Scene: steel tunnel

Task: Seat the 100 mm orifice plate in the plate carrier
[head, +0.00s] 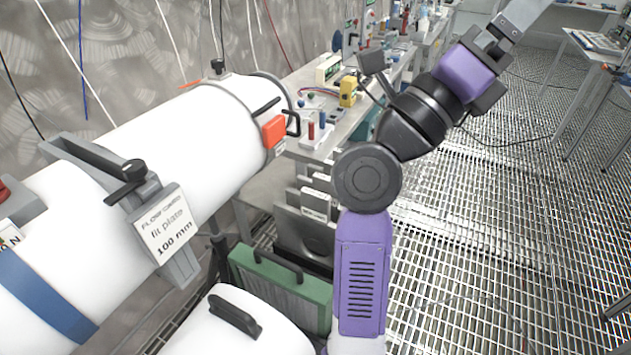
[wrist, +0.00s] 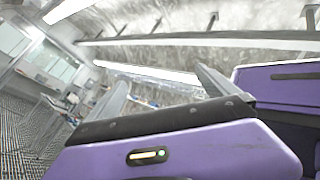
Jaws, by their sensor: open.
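The plate carrier (head: 180,268) looks to be the grey fitting across the large white pipe at the left of the head view. Several grey upright plates with white labels (head: 313,200) stand low beside the bench; I cannot tell whether one is the 100 mm orifice plate. My gripper (wrist: 160,77) shows in the wrist view with its two fingers apart and nothing between them. My arm reaches to the upper right in the head view, away from the carrier.
The white pipe (head: 150,130) carries an orange block (head: 273,131) near its end. A green case (head: 280,285) with a black handle stands below. A bench (head: 340,140) with small instruments runs along the wall.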

